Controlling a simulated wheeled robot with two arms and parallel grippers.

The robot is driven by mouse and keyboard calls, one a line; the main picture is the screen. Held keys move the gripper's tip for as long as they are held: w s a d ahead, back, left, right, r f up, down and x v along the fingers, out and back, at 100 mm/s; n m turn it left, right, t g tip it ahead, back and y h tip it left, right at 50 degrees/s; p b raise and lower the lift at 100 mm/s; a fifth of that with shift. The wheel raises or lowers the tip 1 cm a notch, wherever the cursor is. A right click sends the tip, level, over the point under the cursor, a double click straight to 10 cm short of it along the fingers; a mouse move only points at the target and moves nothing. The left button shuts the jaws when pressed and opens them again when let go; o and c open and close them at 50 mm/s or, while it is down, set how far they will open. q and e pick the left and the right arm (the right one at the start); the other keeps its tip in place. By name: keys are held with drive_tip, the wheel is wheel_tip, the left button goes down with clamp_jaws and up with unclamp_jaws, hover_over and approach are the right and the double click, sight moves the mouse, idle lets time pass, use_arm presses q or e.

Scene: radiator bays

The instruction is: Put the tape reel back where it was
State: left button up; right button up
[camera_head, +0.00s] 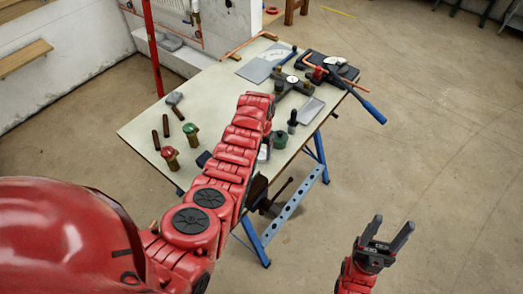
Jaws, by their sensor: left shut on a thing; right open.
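My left arm reaches over the pale workbench (150,130). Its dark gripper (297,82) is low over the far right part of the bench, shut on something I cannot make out. A small red thing (318,73) shows just beyond its fingers; I cannot tell whether they touch it. I cannot clearly identify the tape reel. A small dark green round thing (280,140) sits near the bench's right edge, beside my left forearm. My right gripper (388,235) is open and empty over the floor, right of the bench.
A blue-handled tool (370,109) sticks out past the bench's right edge. A grey sheet (262,67), copper pipe (250,45), a black-topped bottle (292,121) and valves with red (169,157) and green (191,133) caps lie or stand on the bench. Open floor lies right.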

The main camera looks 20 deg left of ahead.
use_arm(q)
drive_tip(key=shift+w+f, duration=0.1)
drive_tip(key=shift+f, duration=0.25)
drive_tip(key=shift+f, duration=0.1)
drive_tip(key=o, duration=1)
drive_tip(key=shift+c, duration=0.2)
